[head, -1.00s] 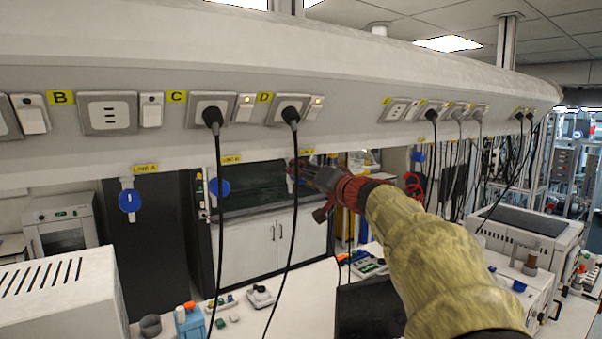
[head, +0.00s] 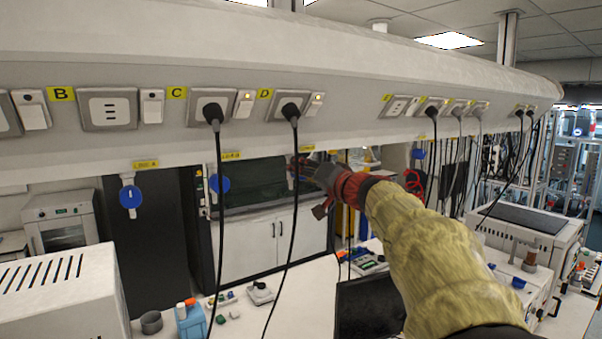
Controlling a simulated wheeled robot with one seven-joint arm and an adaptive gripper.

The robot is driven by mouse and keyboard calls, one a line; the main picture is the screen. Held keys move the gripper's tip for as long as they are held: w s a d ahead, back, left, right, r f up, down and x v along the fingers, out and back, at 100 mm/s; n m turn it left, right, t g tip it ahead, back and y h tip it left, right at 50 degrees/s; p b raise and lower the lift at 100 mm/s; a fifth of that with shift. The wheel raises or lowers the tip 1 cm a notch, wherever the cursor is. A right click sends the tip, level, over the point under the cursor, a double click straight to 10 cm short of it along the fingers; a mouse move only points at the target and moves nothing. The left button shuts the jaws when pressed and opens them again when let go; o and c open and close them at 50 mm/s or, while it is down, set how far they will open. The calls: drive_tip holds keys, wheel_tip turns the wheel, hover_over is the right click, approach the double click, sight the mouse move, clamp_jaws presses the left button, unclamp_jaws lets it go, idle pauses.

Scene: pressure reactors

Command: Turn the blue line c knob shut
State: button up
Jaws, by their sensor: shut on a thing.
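The line c knob (head: 291,174) hangs under the shelf's lower edge, below a small yellow label (head: 306,149). Only a sliver of blue shows, as my gripper covers most of it. My gripper (head: 296,168) is red and dark and reaches in from the right. It is shut on the knob. The knob's turn angle cannot be made out behind the fingers. Two more blue knobs hang to the left under their own labels, the line a knob (head: 131,197) and a middle one (head: 219,184).
Black cables (head: 219,240) hang from the sockets, one just left of my gripper. A white bench (head: 250,310) with small items runs below. White instruments stand at the left and right. The shelf (head: 330,110) overhangs my gripper.

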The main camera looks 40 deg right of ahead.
drive_tip(key=shift+f+m+b, duration=0.15)
drive_tip(key=shift+m+b, duration=0.15)
drive_tip(key=m+b, duration=0.2)
drive_tip(key=shift+f+m, duration=0.1)
drive_tip(key=shift+m, duration=0.3)
drive_tip(key=m+b, duration=0.2)
drive_tip(key=m, duration=0.7)
drive_tip(key=shift+b, duration=0.3)
drive_tip(key=shift+f+m, duration=0.1)
drive_tip(key=shift+m, duration=1.7)
drive_tip(key=o, duration=0.7)
drive_tip(key=shift+o, duration=0.9)
